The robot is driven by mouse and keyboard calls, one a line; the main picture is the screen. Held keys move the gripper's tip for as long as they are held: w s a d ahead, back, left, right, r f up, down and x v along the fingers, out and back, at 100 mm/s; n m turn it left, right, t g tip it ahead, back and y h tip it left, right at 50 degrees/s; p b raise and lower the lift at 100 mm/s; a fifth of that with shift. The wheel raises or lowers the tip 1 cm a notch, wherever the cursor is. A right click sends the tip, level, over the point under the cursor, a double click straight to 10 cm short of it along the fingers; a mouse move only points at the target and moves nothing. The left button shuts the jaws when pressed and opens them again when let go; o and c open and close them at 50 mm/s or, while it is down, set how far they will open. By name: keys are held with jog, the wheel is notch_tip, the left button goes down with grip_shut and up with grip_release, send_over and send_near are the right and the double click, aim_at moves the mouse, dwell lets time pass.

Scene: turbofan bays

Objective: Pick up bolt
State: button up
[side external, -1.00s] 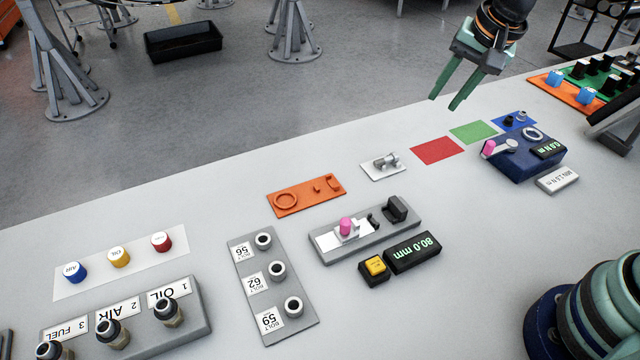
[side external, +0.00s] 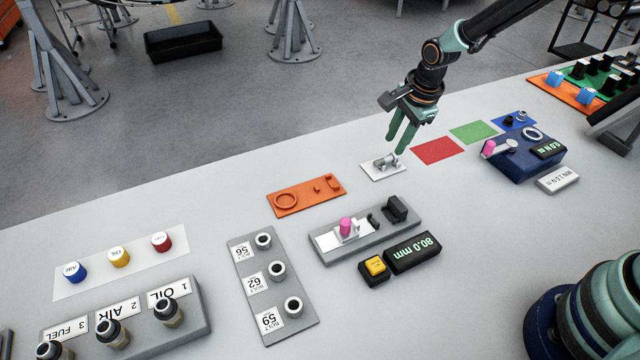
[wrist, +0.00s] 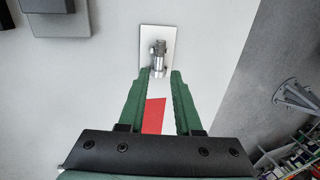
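The bolt (side external: 385,163) is a small silver-grey piece lying on a white plate (side external: 371,173) on the bench. It also shows in the wrist view (wrist: 159,58), just beyond my fingertips and in line with the space between them. My gripper (side external: 394,152) points down over the white plate, with its green fingertips close to the bolt. In the wrist view its two fingers (wrist: 160,72) are apart, with nothing held between them. From the side view, I cannot tell whether a finger touches the bolt.
A red mat (side external: 437,150) and a green mat (side external: 473,132) lie to the right of the plate. An orange tray (side external: 304,205) and a grey gauge block (side external: 330,252) stand to the left and front. A blue device (side external: 523,158) stands farther right.

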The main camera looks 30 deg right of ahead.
aim_at(389, 157)
jog(key=shift+x, duration=2.85)
jog(key=shift+d, duration=0.2)
grip_shut()
